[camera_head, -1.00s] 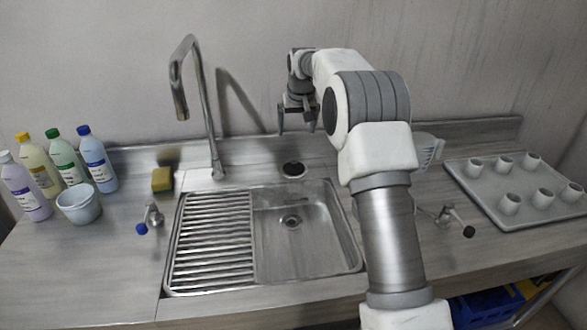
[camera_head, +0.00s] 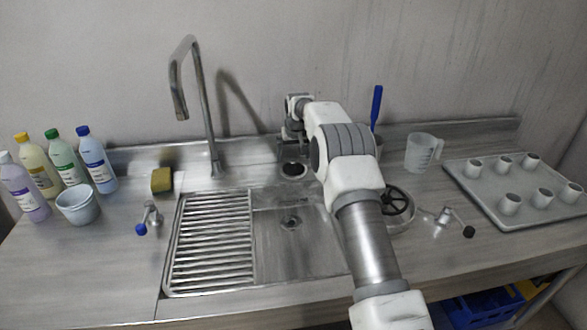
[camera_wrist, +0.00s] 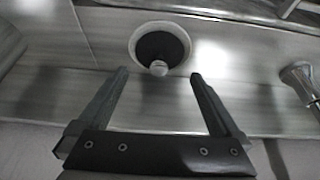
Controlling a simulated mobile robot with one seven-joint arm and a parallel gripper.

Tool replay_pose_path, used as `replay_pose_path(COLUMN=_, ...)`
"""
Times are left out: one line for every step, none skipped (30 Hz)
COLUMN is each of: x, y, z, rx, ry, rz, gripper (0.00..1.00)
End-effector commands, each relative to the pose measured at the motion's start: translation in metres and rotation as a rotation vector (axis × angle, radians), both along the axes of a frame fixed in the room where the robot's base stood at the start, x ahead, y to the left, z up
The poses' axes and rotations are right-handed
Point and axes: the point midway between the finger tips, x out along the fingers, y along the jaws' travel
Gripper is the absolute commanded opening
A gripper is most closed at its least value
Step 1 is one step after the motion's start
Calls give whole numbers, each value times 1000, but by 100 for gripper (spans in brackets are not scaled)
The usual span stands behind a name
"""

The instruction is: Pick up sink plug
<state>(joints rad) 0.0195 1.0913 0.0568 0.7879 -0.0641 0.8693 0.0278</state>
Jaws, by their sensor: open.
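The sink plug (camera_head: 293,168) is a dark disc in a pale ring on the counter behind the sink. In the wrist view the plug (camera_wrist: 160,46) is black with a small light knob at its near edge, inside a white ring. My gripper (camera_wrist: 158,76) is open and empty. In the wrist view its two fingers point toward the plug, one to each side below it, with a gap between. In the head view my gripper (camera_head: 294,154) is low, just above and behind the plug; its fingertips are hard to make out there.
The metal sink (camera_head: 262,190) with a ribbed drainer lies in front, with a tall tap (camera_head: 207,110) to the left. A yellow sponge (camera_head: 162,181) and bottles stand left. A clear jug (camera_head: 421,152) and a tray (camera_head: 480,205) with several cups are right.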

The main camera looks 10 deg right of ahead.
Motion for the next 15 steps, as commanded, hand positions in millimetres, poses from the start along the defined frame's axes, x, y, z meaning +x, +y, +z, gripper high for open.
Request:
replay_pose_path(x=2, y=-1, z=-10, rx=0, ry=4, rz=0, gripper=100)
replay_pose_path(x=3, y=-1, z=-14, rx=0, ry=4, rz=0, gripper=100)
replay_pose_path(x=5, y=-2, z=-20, rx=0, ry=4, rz=-1, gripper=100)
replay_pose_path(x=6, y=-2, z=-24, rx=0, ry=4, rz=-1, gripper=100)
replay_pose_path(x=8, y=-2, z=-27, rx=0, ry=3, rz=0, gripper=100)
replay_pose_path(x=10, y=-2, z=-30, rx=0, ry=2, rz=0, gripper=100)
replay_pose_path(x=11, y=-2, z=-32, rx=0, ry=2, rz=0, gripper=100)
replay_pose_path(x=12, y=-2, z=-35, rx=0, ry=1, rz=0, gripper=100)
replay_pose_path(x=13, y=-2, z=-37, rx=0, ry=2, rz=0, gripper=100)
replay_pose_path(x=13, y=-2, z=-38, rx=0, ry=1, rz=0, gripper=100)
replay_pose_path(x=14, y=-2, z=-39, rx=0, ry=1, rz=0, gripper=100)
replay_pose_path(x=14, y=-2, z=-40, rx=0, ry=1, rz=0, gripper=100)
replay_pose_path(x=14, y=-2, z=-40, rx=0, ry=1, rz=0, gripper=100)
replay_pose_path(x=14, y=-2, z=-40, rx=0, ry=1, rz=0, gripper=100)
replay_pose_path(x=14, y=-2, z=-40, rx=0, ry=1, rz=0, gripper=100)
